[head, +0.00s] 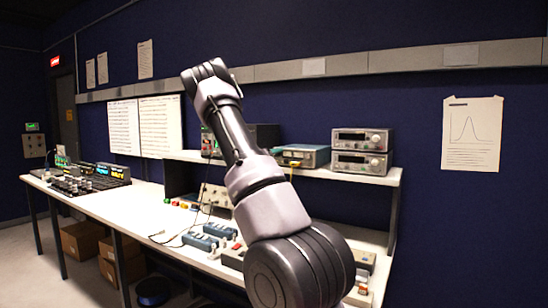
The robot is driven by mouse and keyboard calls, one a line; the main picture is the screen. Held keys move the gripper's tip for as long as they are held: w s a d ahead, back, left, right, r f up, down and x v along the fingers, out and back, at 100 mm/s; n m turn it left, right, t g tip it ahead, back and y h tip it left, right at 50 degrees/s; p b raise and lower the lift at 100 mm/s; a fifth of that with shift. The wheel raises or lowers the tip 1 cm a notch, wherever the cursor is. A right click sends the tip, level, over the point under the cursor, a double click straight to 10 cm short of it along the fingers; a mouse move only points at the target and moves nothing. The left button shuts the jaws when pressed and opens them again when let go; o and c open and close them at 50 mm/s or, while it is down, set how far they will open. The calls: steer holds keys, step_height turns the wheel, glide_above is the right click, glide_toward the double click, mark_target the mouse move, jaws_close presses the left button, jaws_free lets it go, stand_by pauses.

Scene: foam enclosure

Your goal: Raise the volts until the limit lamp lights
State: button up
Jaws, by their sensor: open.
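Two stacked grey bench instruments, the upper one (362,139) and the lower one (360,162), stand at the right end of the shelf. Each has a dark display and small knobs. A teal-topped instrument (300,155) stands left of them on the shelf, with a yellow lead at its front. I cannot tell which unit has the volts control, and I cannot make out a limit lamp or any reading. My arm rises from the bottom centre to the upper left, in front of the bench. My gripper's fingers do not show.
The long white bench (150,217) holds blue boxes (200,241), leads and small coloured parts. Dark equipment (92,178) stands at its far left. Cardboard boxes (82,240) and a dark spool (153,291) lie below. My arm hides part of the shelf (350,175) and bench.

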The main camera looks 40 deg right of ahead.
steer(key=shift+c, duration=0.3)
jaws_close()
steer(key=shift+m, duration=0.3)
steer(key=m, duration=0.3)
steer(key=shift+m, duration=2.5)
